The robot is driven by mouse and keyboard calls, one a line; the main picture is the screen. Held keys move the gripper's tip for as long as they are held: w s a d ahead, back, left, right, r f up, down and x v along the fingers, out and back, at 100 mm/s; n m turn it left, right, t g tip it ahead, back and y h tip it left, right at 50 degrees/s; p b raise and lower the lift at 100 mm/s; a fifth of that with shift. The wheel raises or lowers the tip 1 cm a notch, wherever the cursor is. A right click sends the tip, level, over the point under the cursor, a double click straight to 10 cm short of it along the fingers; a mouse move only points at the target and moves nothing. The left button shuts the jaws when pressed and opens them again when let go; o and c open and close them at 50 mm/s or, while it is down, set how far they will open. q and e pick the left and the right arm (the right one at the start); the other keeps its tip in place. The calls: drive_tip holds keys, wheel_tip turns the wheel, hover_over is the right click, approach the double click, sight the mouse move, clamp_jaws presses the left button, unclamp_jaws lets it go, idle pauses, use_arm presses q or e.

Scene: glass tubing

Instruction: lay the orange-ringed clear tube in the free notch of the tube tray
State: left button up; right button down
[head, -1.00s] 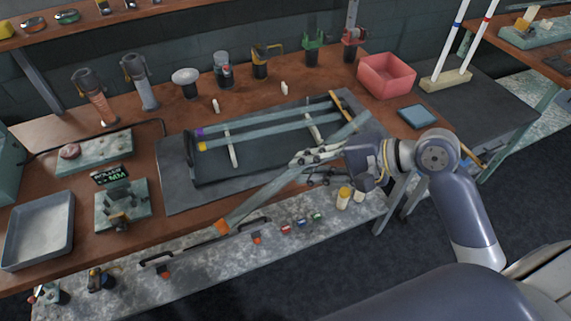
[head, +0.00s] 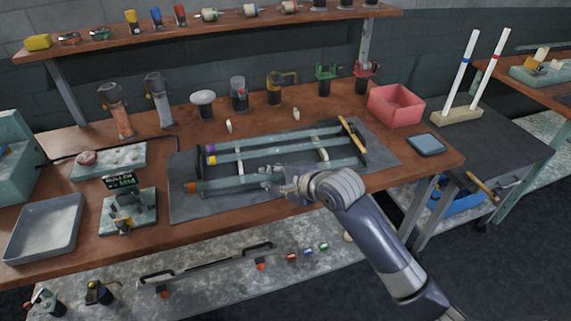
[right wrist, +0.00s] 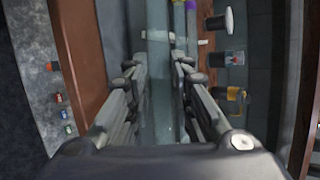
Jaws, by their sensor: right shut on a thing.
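The orange-ringed clear tube (head: 228,184) runs lengthwise along the near side of the tube tray (head: 202,162), roughly parallel to the tubes in it. Its orange end is at the left, by the tray's near left corner. My right gripper (head: 269,180) is shut on this tube near its middle; the tube (right wrist: 158,45) also shows between the fingers in the right wrist view. I cannot tell whether the tube touches the tray. A purple-ringed tube (head: 265,140) and a yellow-ringed tube (head: 250,156) lie in the tray behind it. My left gripper is not in view.
The tray is on a dark mat (head: 187,206) on the wooden bench. A red bin (head: 395,105) and a blue-grey pad (head: 426,145) are to the right. A small fixture (head: 124,208) and a grey basin (head: 45,228) are to the left. Several tools stand behind.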

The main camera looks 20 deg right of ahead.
drive_tip(key=w+d, duration=0.1)
drive_tip(key=w, duration=0.1)
drive_tip(key=w+d, duration=0.2)
drive_tip(key=w, duration=0.1)
drive_tip(key=w+d+f, duration=0.1)
drive_tip(key=w+d, duration=0.1)
drive_tip(key=shift+w+d+p, duration=0.1)
drive_tip(key=shift+w+p, duration=0.25)
drive_tip(key=shift+w, duration=0.05)
drive_tip(key=shift+w+d, duration=0.2)
drive_tip(key=shift+w, duration=0.05)
drive_tip(key=shift+f, duration=0.25)
wheel_tip(320, 180, down, 3)
drive_tip(key=shift+r+p, duration=0.1)
drive_tip(key=shift+p, duration=0.2)
drive_tip(key=shift+f, duration=0.2)
drive_tip(key=c, duration=1.4)
unclamp_jaws()
drive_tip(key=shift+r, duration=0.1)
drive_tip(key=v, duration=1.2)
drive_tip(key=shift+s, duration=0.1)
